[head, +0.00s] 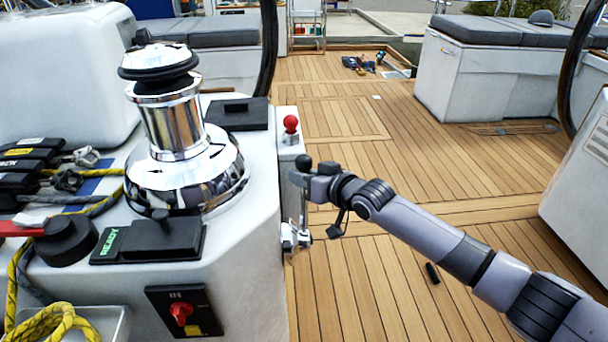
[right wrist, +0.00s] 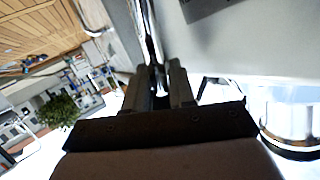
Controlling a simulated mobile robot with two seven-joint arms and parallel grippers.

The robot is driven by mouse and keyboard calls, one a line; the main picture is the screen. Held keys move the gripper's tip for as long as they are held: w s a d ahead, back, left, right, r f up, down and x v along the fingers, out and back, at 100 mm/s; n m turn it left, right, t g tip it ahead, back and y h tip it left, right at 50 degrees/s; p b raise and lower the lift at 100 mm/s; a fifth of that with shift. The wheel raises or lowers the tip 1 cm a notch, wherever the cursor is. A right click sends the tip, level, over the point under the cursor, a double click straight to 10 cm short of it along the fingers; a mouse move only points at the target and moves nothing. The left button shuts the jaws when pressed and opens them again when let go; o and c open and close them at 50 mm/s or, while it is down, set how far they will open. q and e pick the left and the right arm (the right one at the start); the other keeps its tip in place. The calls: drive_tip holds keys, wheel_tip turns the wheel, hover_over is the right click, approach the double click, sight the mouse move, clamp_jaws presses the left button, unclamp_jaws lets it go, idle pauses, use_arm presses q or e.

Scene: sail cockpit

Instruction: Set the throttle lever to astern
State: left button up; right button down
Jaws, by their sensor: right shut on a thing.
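The throttle lever (head: 303,208) is a chrome rod on the side wall of the white cockpit console, with a chrome base (head: 291,238) at its lower end. It stands about upright in the head view. In the right wrist view the chrome rod (right wrist: 150,30) runs up from between the fingers. My right gripper (right wrist: 161,75) is shut on this rod. In the head view my right arm reaches in from the right to the lever, and its dark wrist parts hide some of the grip. My left gripper is not in view.
A chrome winch (head: 178,125) stands on the console beside a red knob (head: 291,124). A red rotary switch (head: 181,312) is on the console's front. A small dark object (head: 432,273) lies on the teak deck (head: 460,190), which is mostly clear. White seats (head: 490,75) stand at right.

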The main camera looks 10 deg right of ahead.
drive_tip(key=c, duration=0.9)
unclamp_jaws()
drive_tip(key=shift+w+r, duration=0.1)
drive_tip(key=shift+r, duration=0.6)
drive_tip(key=shift+f, duration=0.25)
drive_tip(key=shift+s+d, duration=0.15)
drive_tip(key=shift+s, duration=0.2)
use_arm(q)
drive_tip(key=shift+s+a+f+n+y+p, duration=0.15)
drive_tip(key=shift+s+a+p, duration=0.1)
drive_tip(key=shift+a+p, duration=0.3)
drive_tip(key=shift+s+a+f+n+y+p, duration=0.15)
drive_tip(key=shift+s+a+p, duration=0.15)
drive_tip(key=shift+p, duration=0.45)
use_arm(e)
drive_tip(key=shift+v, duration=3.3)
drive_tip(key=shift+w, duration=0.1)
